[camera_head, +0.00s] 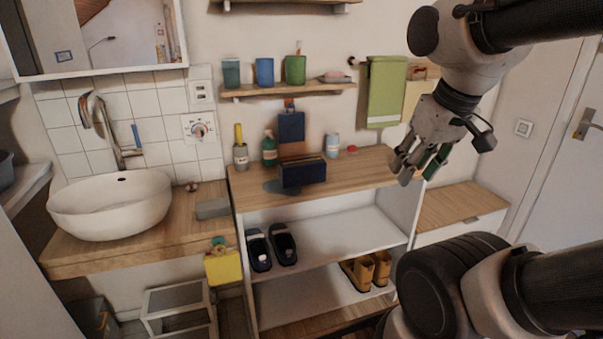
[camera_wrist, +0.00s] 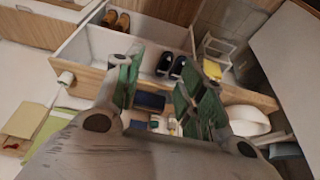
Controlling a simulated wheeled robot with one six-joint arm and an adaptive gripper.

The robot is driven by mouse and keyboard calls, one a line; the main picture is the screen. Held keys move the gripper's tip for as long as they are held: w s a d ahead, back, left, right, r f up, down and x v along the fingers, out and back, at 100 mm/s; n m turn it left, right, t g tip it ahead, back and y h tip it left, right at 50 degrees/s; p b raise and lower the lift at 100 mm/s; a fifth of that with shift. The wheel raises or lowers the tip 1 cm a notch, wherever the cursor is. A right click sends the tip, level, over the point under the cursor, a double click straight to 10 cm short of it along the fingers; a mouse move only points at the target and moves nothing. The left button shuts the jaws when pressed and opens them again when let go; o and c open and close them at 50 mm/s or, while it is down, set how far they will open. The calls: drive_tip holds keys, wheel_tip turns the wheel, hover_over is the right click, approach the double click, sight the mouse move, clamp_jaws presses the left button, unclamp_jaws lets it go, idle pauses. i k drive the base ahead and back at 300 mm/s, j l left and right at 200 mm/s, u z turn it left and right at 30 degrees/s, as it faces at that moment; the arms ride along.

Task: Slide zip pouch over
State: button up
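A dark navy pouch (camera_head: 303,174) with a brownish top edge stands upright on the wooden top of the shelf unit (camera_head: 350,179), near its back left. A flat blue-grey patch (camera_head: 272,187) lies just left of it. My gripper (camera_head: 414,165) is above the right end of the shelf top, well right of the pouch and apart from it. In the wrist view, the green-padded fingers (camera_wrist: 162,85) are spread with nothing gripped. A dark blue shape, likely the pouch (camera_wrist: 149,101), shows between them, farther off and partly hidden.
A green bottle (camera_head: 269,149), a grey cup (camera_head: 240,156) and a white-blue container (camera_head: 333,145) stand behind the pouch. A blue item (camera_head: 291,127) hangs on the wall above. The shelf top's front and right are clear. A basin (camera_head: 111,205) is at left.

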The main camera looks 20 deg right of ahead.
sight(303, 171)
drive_tip(key=i+j+z, duration=0.3)
drive_tip(key=i+j, duration=0.2)
drive_tip(key=j, duration=0.15)
drive_tip(key=i+j+z, duration=0.3)
drive_tip(key=i+j, duration=0.15)
drive_tip(key=j, duration=0.3)
